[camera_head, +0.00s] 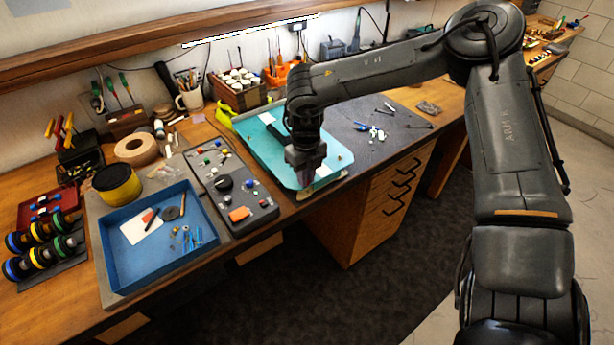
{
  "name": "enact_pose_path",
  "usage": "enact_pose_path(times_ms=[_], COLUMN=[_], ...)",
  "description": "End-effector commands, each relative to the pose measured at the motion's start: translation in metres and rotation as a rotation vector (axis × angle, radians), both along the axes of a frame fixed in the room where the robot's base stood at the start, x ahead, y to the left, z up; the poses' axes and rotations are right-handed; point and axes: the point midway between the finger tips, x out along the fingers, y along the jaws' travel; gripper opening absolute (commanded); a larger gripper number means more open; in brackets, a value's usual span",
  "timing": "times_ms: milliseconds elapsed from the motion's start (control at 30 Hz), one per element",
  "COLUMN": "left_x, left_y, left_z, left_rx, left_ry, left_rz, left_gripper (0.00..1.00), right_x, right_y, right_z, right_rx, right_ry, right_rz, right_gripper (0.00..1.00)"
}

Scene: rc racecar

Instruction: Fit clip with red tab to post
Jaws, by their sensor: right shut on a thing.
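My right gripper (306,174) points down over the front right part of a teal tray (258,150), near the bench's front edge. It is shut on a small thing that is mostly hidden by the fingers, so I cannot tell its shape. I cannot make out a clip with a red tab or a post for certain. Small tan parts show in the tray beside the gripper, and a black and white part (271,125) lies behind it. My left gripper is not in view.
A dark panel (233,190) with knobs and an orange block is left of the teal tray. A blue tray (120,255) holds a card and small parts. A grey mat (355,120) with tools lies to the right. Tape and a yellow tin (119,187) stand left.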

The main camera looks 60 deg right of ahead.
Motion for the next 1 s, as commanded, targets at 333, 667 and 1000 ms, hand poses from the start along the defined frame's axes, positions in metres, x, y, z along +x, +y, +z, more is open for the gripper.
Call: enact_pose_path(times_ms=[333,667,1000], left_x=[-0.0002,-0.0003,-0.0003], left_y=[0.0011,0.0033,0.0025], left_z=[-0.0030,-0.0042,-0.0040], left_rx=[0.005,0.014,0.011], left_ry=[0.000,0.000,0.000], left_rz=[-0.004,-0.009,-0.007], left_gripper=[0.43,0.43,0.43], right_x=[0.0047,0.0072,0.0071], right_y=[-0.0020,-0.0030,-0.0030], right_z=[-0.0009,-0.0005,-0.0004], right_rx=[0.000,0.000,0.000], right_ry=[0.000,0.000,0.000], right_rz=[0.000,0.001,0.001], right_gripper=[0.00,0.00,0.40])
